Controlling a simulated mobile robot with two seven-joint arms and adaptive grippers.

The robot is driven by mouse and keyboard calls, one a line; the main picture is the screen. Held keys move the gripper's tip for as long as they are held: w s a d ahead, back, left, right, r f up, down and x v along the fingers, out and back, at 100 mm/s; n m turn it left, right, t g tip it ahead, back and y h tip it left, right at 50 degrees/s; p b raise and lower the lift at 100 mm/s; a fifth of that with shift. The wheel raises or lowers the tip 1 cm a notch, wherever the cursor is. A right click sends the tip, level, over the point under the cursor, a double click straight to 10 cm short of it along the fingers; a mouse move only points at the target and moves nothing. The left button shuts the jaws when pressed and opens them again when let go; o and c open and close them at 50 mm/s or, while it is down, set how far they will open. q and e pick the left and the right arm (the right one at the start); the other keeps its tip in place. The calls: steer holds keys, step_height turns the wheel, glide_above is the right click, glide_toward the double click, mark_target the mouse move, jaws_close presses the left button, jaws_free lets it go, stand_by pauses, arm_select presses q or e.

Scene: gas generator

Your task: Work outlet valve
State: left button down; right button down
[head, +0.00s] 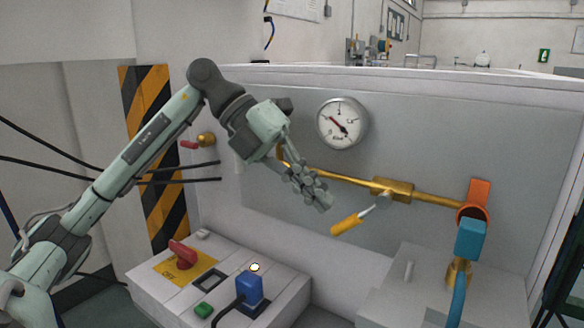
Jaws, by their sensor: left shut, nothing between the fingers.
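The outlet valve (392,189) is a brass body on a horizontal brass pipe in the head view, right of centre. Its lever has a yellow grip (346,224) that slants down and to the left from the valve. My left gripper (322,201) is shut and empty. Its fingertips are just above and left of the yellow grip, in front of the pipe, and seem apart from the grip. The fingers hide part of the pipe. My right gripper is not in view.
A round pressure gauge (342,123) sits on the panel above the pipe. An orange fitting (474,200) and a blue connector (470,239) with a hose are at right. Below left, a control box holds a red switch (182,254), a blue plug (249,288) and a green button (203,310).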

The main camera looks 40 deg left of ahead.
mark_target(357, 219)
arm_select(q)
steer(key=x, duration=0.2)
steer(key=shift+w+d+f, duration=0.1)
steer(key=shift+d+f, duration=0.05)
steer(key=shift+d, duration=0.1)
steer(key=shift+f, duration=0.1)
